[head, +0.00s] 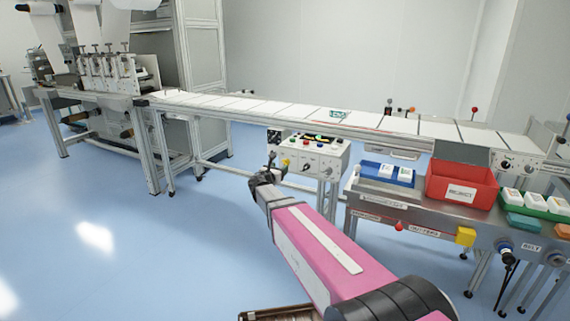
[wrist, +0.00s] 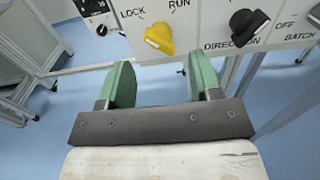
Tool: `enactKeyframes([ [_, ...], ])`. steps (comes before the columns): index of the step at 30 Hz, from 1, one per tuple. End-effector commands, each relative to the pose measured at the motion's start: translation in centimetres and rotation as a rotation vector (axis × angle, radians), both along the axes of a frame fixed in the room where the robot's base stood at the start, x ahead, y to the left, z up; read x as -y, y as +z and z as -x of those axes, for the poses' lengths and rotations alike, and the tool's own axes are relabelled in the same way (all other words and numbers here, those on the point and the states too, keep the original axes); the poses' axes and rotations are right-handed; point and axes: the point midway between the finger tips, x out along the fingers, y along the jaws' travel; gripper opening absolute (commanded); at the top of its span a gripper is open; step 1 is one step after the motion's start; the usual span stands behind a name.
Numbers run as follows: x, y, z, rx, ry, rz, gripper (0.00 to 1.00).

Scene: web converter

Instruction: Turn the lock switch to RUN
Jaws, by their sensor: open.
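The lock switch (wrist: 160,38) is a yellow knob on the white control panel (wrist: 205,18), between the LOCK label at its left and the RUN label at its upper right. In the head view my gripper (head: 271,160) is at the left front of the control box (head: 308,152). The yellow knob (head: 286,163) shows small beside it.
A black DIRECTION knob (wrist: 247,25) sits right of the lock switch, with a BATCH knob beyond. The conveyor (head: 270,107) runs behind the box. A steel table with a red REJECT bin (head: 461,183) and a blue tray (head: 372,174) stands at right. Blue floor is clear at left.

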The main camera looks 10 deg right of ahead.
Motion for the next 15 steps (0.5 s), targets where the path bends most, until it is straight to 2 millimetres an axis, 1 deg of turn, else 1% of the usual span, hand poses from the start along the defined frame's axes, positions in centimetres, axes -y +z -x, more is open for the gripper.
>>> enactKeyframes([
  [1, 0.7, 0.0, -1.2, 0.001, -0.002, -0.001, 0.58],
  [6, 2.4, 0.0, -3.4, 0.001, -0.002, -0.001, 0.58],
  [10, 3.2, 0.0, -4.6, 0.001, -0.002, -0.002, 0.58],
  [15, 3.9, 0.0, -5.3, 0.0, -0.001, -0.002, 0.58],
])
